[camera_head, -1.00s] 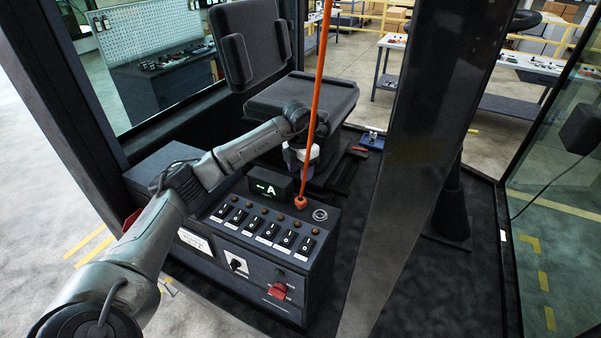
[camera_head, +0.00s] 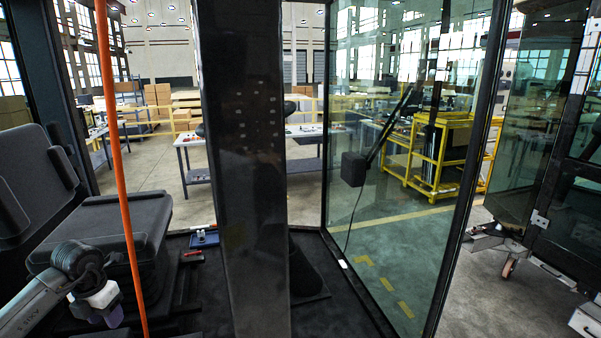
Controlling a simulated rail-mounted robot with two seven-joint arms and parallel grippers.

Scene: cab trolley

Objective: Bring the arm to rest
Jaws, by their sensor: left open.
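My left arm comes in at the lower left corner, in front of the seat (camera_head: 95,228). Its gripper (camera_head: 106,309) hangs low in front of the seat, with pale and purple parts at its end. It is open, and I see nothing held in it. Its fingertips are small and partly hard to make out. An orange rod (camera_head: 118,165) runs down from the top of the view, just right of the gripper. My right gripper is not in view.
A dark pillar (camera_head: 245,170) stands in the middle. A blue tray (camera_head: 204,238) lies on the cab floor beyond the seat. A glass panel (camera_head: 400,200) closes the right side, with a yellow rack (camera_head: 440,150) behind it. Worktables (camera_head: 195,178) stand outside.

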